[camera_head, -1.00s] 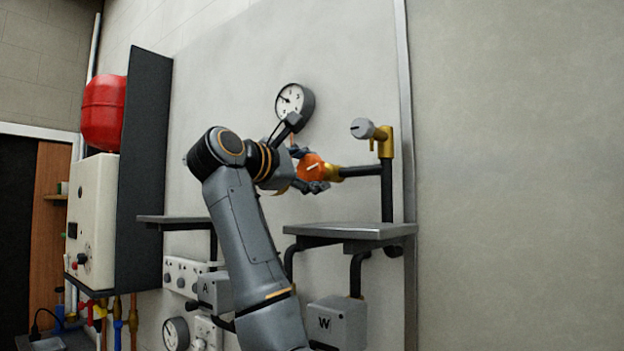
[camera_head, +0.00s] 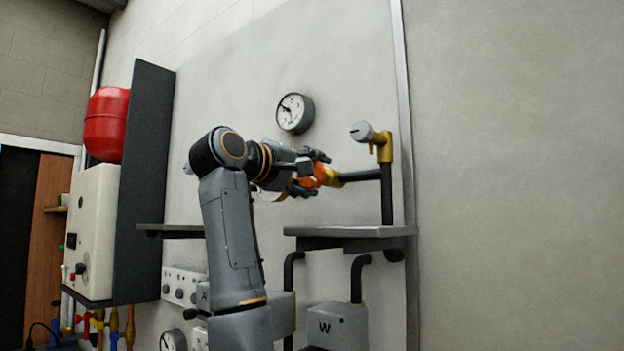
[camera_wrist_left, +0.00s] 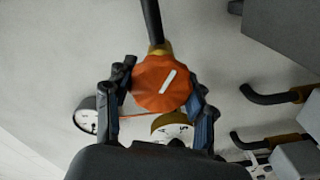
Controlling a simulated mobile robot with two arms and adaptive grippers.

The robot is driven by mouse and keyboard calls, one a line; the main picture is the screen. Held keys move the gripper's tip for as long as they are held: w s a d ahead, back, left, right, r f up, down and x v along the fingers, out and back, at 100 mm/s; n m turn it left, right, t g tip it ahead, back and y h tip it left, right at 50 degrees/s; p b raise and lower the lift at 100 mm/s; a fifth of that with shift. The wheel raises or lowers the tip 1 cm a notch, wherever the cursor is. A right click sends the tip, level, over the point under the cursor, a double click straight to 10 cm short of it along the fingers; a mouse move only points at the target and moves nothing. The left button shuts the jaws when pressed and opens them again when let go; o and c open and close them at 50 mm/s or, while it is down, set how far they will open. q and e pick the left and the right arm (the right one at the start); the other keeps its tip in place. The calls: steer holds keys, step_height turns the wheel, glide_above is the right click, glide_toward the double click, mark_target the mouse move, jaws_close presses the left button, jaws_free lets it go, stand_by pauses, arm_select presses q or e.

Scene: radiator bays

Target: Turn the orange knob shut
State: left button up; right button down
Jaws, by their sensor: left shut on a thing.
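The orange knob (camera_head: 318,174) sits on a brass fitting at the left end of a dark horizontal pipe. In the left wrist view the knob (camera_wrist_left: 161,84) faces the camera with a slanted white line across it. My left gripper (camera_head: 312,174) is at the knob, its fingers above and below it. In the wrist view the left gripper (camera_wrist_left: 162,98) has one finger on each side of the knob and is shut on it. Part of the knob is hidden behind the fingers in the head view. My right gripper is not in view.
A round gauge (camera_head: 295,113) is on the wall above the gripper. A grey knob (camera_head: 362,131) on a brass valve (camera_head: 385,147) is to the right. A grey shelf (camera_head: 350,241) lies below. A red tank (camera_head: 106,124) and a dark panel (camera_head: 146,185) stand at the left.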

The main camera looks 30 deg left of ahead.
arm_select(q)
steer(key=m, duration=0.4)
steer(key=shift+f+m, duration=0.15)
steer(key=shift+m, duration=0.15)
steer(key=m, duration=0.3)
steer(key=shift+w+m, duration=0.1)
steer(key=shift+m, duration=0.2)
steer(key=m, duration=0.3)
steer(key=shift+m, duration=0.3)
steer(key=m+p, duration=0.1)
steer(key=m, duration=0.2)
steer(key=shift+m, duration=0.3)
steer(key=m+p, duration=0.1)
steer(key=m, duration=0.1)
steer(key=shift+m, duration=0.4)
steer(key=m+p, duration=0.2)
steer(key=m, duration=0.1)
steer(key=shift+d+m, duration=0.1)
steer(key=shift+m, duration=0.2)
steer(key=m+p, duration=0.2)
steer(key=m, duration=0.2)
steer(key=shift+p, duration=0.35)
steer(key=shift+f+m+p, duration=0.1)
steer(key=shift+m+p, duration=0.6)
steer(key=shift+m, duration=0.6)
steer(key=shift+d, duration=0.1)
